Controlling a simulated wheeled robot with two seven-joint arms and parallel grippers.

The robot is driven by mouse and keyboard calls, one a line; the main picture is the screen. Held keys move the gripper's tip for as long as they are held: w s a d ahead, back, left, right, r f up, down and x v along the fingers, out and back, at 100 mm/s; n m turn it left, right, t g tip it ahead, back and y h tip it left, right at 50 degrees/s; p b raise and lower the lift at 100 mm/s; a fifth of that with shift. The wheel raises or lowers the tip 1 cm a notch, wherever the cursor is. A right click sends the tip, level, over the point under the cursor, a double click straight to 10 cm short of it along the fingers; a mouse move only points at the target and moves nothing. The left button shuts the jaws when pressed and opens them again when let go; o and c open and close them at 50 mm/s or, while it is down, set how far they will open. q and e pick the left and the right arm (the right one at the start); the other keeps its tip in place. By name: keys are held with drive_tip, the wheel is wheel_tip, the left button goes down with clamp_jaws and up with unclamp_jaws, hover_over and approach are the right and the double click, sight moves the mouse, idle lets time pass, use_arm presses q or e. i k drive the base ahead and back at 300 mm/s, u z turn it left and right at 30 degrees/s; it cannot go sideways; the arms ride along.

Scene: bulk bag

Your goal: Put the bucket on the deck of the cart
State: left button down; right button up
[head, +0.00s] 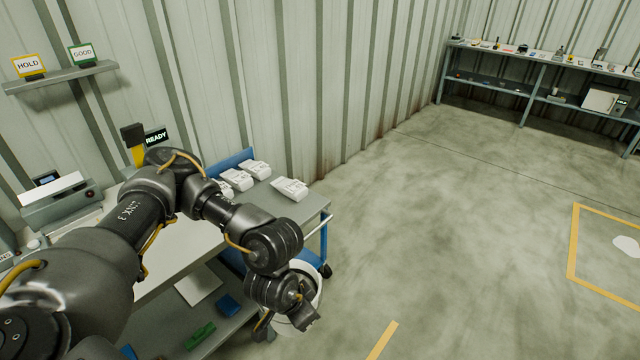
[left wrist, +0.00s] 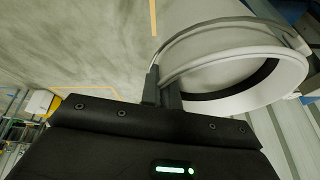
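The white bucket (head: 316,287) is beside the near right end of the cart in the head view, partly hidden by my left gripper (head: 309,322). In the left wrist view, the open round mouth of the bucket (left wrist: 235,75) and its grey handle fill the upper right. The left fingers (left wrist: 161,88) are close together at the bucket's edge and look shut on it; whether on rim or handle I cannot tell. The cart has blue parts and a grey deck (head: 312,204). My arm hides part of it. My right gripper is out of view.
Several white packs (head: 290,188) lie on the deck. A grey bench (head: 180,245) adjoins at left, with small items on its lower shelf. A corrugated wall (head: 300,80) stands behind. The floor (head: 440,240) to the right is open. A long shelf (head: 540,90) stands far back.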

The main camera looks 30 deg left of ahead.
sight(263, 207)
drive_tip(key=z, duration=0.1)
drive_tip(key=i, duration=1.65)
drive_tip(key=u, duration=1.1)
drive_tip(key=i, duration=1.2)
drive_tip(key=u, duration=1.05)
